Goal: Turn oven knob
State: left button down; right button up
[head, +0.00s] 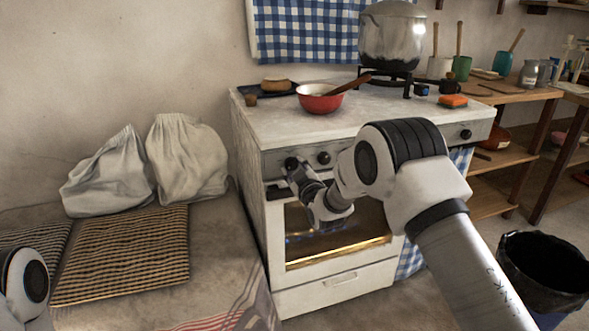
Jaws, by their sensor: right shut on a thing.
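The white oven (335,285) stands in the middle of the view with a grey control panel below its top. A black oven knob (291,163) is at the panel's left end. My right gripper (294,170) reaches across the oven front and is shut on this left knob. The fingers partly cover the knob, so its pointer angle cannot be read. A second black knob (323,158) sits just to the right, and another knob (466,134) is at the panel's right end. My left arm shows only at the lower left edge, and its gripper is out of view.
A red bowl (320,104) with a wooden spoon, a large metal pot (392,40) and an orange sponge (453,101) are on the stove top. A bench with two cloth sacks (187,160) stands left. A black bin (545,265) is at the lower right.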

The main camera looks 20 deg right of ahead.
jog(key=n, duration=0.6)
jog(key=shift+d, duration=0.1)
dwell(0.4)
jog(key=o, duration=1.1)
jog(key=shift+o, duration=0.2)
jog(key=s, duration=1.2)
jog(key=shift+d, duration=0.2)
